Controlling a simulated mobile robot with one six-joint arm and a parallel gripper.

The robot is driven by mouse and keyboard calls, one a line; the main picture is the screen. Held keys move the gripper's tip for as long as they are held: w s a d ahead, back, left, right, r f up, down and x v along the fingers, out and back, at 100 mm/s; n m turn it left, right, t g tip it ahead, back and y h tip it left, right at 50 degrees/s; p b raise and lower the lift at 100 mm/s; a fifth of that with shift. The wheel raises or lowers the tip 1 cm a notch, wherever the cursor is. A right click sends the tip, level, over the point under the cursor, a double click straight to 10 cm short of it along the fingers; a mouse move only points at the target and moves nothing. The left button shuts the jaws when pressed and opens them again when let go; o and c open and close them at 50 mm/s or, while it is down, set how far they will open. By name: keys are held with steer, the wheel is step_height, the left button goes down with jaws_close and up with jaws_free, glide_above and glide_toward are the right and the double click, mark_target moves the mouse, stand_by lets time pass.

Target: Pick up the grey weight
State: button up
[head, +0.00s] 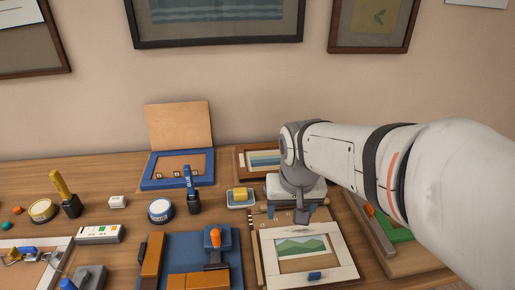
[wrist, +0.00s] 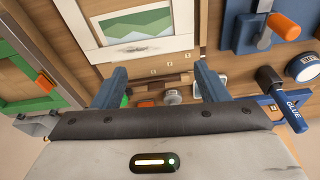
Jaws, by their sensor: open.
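A small round grey piece with a narrower top, which looks like the grey weight (wrist: 172,96), shows in the wrist view between my two fingers, just beyond the palm edge. It appears to sit by a row of small parts behind the white picture frame. My gripper (wrist: 160,86) is open, with one blue-grey finger on each side of that row and nothing held. In the head view my gripper (head: 303,214) hangs over the back edge of the white frame (head: 345,262). I cannot make out the weight there; my gripper and arm seem to hide it.
A yellow block in a small tray (head: 240,195) lies left of my gripper. A blue frame (head: 152,182), a glue bottle (head: 191,190) and a round tin (head: 160,211) stand farther left. A blue fixture with an orange handle (head: 214,240) is at front. A green board (head: 398,232) lies right.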

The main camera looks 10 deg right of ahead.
steer(key=shift+o, duration=0.2)
steer(key=w+m+p, duration=0.1)
steer(key=w+m, duration=0.1)
steer(key=w, duration=0.9)
steer(key=shift+w+f+g+p, duration=0.3)
steer(key=shift+f, duration=0.05)
steer(key=shift+m+g, duration=0.3)
steer(key=shift+m, duration=0.4)
steer(key=w+f, duration=0.1)
steer(key=w, duration=0.1)
steer(key=w+f, duration=0.1)
steer(key=w, duration=0.2)
steer(key=w+f+p, duration=0.1)
steer(key=w, duration=0.2)
steer(key=shift+w+d+f, duration=0.1)
steer(key=shift+w+f, duration=0.15)
steer(key=shift+f, duration=0.1)
steer(key=shift+w+f, duration=0.25)
steer(key=shift+w, duration=0.05)
steer(key=shift+w+f, duration=0.15)
steer(key=shift+f, duration=0.2)
steer(key=f, duration=0.2)
steer(key=f+p, duration=0.1)
steer(key=f, duration=0.4)
steer(key=shift+w+f+p, duration=0.1)
steer(key=shift+w+p, duration=0.3)
steer(key=c, duration=1.5)
